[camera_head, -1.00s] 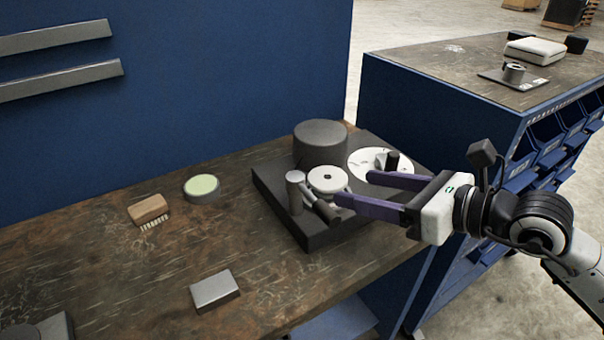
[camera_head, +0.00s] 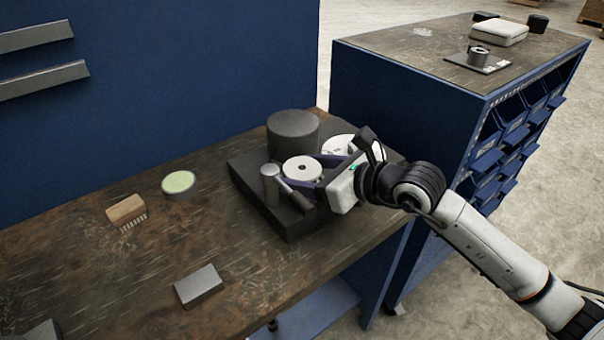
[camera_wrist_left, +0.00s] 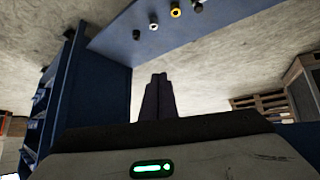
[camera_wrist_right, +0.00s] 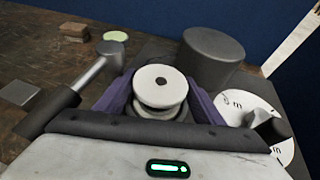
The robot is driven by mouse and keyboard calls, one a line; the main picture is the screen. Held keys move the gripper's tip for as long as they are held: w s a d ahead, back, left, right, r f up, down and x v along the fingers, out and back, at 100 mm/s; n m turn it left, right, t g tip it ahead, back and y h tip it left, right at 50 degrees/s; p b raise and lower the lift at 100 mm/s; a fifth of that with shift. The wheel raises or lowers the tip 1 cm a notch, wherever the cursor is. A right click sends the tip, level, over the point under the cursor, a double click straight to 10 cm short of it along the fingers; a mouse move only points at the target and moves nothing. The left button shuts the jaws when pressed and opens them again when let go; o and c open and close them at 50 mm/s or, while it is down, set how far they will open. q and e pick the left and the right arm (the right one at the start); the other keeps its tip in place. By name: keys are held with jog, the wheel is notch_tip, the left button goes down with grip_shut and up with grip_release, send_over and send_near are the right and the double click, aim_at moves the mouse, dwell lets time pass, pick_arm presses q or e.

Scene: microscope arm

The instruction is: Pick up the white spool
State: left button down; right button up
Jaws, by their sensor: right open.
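The white spool (camera_head: 302,168) stands upright on the dark microscope base (camera_head: 290,225). It also shows in the right wrist view (camera_wrist_right: 160,86), with a round hole in its top. My right gripper (camera_head: 304,172) is open, with one purple finger on each side of the spool. In the right wrist view the fingers (camera_wrist_right: 161,82) flank the spool; I cannot tell whether they touch it. My left gripper is out of the head view. In the left wrist view its fingers (camera_wrist_left: 158,88) lie together with nothing visible between them.
A dark cylinder (camera_head: 292,134) stands behind the spool, and a metal post with an arm (camera_head: 270,184) beside it. A white disc (camera_wrist_right: 256,112) lies to the right. A brush (camera_head: 126,209), a green-topped disc (camera_head: 179,184) and a grey block (camera_head: 198,286) lie on the workbench (camera_head: 80,270).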

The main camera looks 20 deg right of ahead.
jog(key=c, duration=0.7)
